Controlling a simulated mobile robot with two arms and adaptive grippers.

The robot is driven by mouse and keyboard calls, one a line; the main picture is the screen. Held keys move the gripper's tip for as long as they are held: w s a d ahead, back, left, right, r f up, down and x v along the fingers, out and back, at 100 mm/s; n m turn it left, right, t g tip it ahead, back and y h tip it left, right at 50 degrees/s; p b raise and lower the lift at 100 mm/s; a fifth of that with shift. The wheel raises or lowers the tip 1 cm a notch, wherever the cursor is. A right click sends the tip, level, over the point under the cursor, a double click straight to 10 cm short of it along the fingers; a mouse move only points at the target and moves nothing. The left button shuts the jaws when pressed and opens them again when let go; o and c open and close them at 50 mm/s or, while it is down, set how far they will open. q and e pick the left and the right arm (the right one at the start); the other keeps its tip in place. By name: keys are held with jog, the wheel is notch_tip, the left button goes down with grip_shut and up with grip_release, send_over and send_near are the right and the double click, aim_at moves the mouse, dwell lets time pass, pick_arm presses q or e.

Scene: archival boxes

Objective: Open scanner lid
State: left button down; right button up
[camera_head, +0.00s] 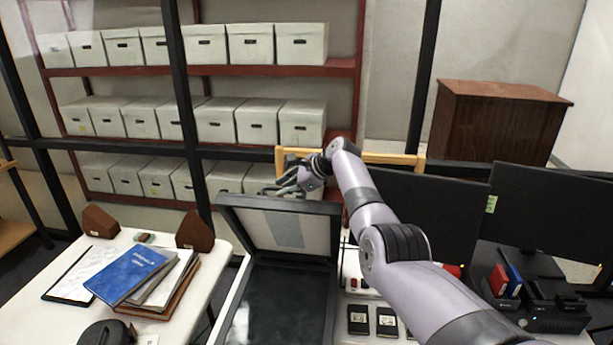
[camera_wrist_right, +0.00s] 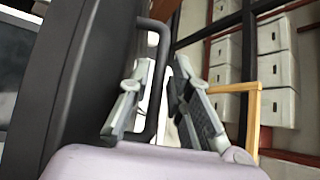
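The scanner (camera_head: 222,298) stands on the table with its dark glass bed exposed. Its lid (camera_head: 262,204) is raised and leans back, the pale inner side facing me; the dark lid also fills the left of the right wrist view (camera_wrist_right: 85,70). A dark bar handle (camera_wrist_right: 163,75) stands out from the lid. My right gripper (camera_head: 287,182) is at the lid's top edge. In the wrist view its two fingers (camera_wrist_right: 158,98) are apart, with the handle between them; a gap shows beside the bar, and I cannot tell whether either finger touches it. My left gripper is out of view.
Two monitors (camera_head: 425,215) and a small computer (camera_head: 555,312) stand to the right. Black cartridges (camera_head: 358,320) lie beside the scanner. A white table (camera_head: 205,270) at left holds a blue folder (camera_head: 130,275) and papers. Shelves of archival boxes (camera_head: 252,43) stand behind.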

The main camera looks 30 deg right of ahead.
jog(key=shift+s+d+r, duration=0.25)
jog(key=shift+s+r, duration=0.1)
jog(key=shift+s, duration=0.15)
jog(key=v, duration=0.9)
jog(key=shift+f, duration=0.1)
